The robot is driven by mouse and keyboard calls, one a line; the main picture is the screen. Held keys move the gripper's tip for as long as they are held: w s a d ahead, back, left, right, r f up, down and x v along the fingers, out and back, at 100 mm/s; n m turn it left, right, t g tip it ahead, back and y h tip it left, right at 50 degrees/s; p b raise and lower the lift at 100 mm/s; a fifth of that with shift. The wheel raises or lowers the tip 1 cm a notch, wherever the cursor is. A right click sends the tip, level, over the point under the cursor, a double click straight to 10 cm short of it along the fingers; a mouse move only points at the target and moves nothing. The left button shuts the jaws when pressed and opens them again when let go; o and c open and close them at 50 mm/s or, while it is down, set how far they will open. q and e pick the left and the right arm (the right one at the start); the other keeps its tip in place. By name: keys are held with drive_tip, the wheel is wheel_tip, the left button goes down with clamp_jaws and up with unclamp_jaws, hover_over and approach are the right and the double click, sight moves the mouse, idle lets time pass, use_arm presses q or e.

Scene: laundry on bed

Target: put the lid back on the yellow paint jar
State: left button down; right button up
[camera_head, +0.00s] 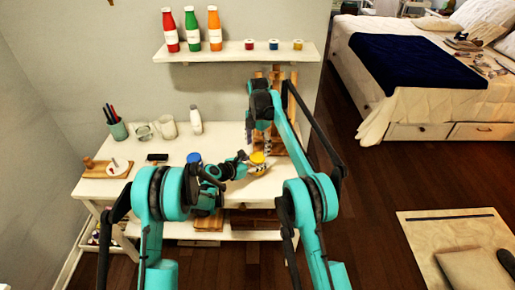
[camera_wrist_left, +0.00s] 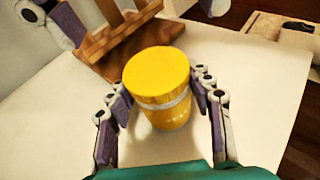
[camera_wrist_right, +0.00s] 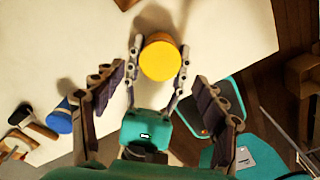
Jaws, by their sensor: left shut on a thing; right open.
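The yellow paint jar (camera_head: 257,168) stands on the white table, near its right end. In the left wrist view the jar (camera_wrist_left: 170,115) is upright, with the yellow lid (camera_wrist_left: 155,72) on its top and a grey band below the lid. Whether the lid is fully seated I cannot tell. My left gripper (camera_wrist_left: 160,112) is shut on the jar's body from the sides. My right gripper (camera_wrist_right: 160,75) is open and empty above the jar. Its spread fingers are on either side of the lid (camera_wrist_right: 160,61) in the right wrist view, apart from it.
A blue-topped jar (camera_head: 194,158) stands left of my left gripper. A wooden rack (camera_head: 292,115) is behind the yellow jar. A shelf (camera_head: 235,52) with bottles and small jars hangs above. Cups, a white bottle (camera_head: 196,121) and a pen holder (camera_head: 116,128) stand at the back left.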

sight(257, 157)
drive_tip(key=shift+r, duration=0.1)
drive_tip(key=shift+c, duration=0.4)
drive_tip(key=shift+r, duration=1.65)
drive_tip(key=shift+f, duration=0.1)
drive_tip(key=shift+f, duration=3.95)
drive_tip(key=c, duration=1.2)
drive_tip(key=o, duration=1.3)
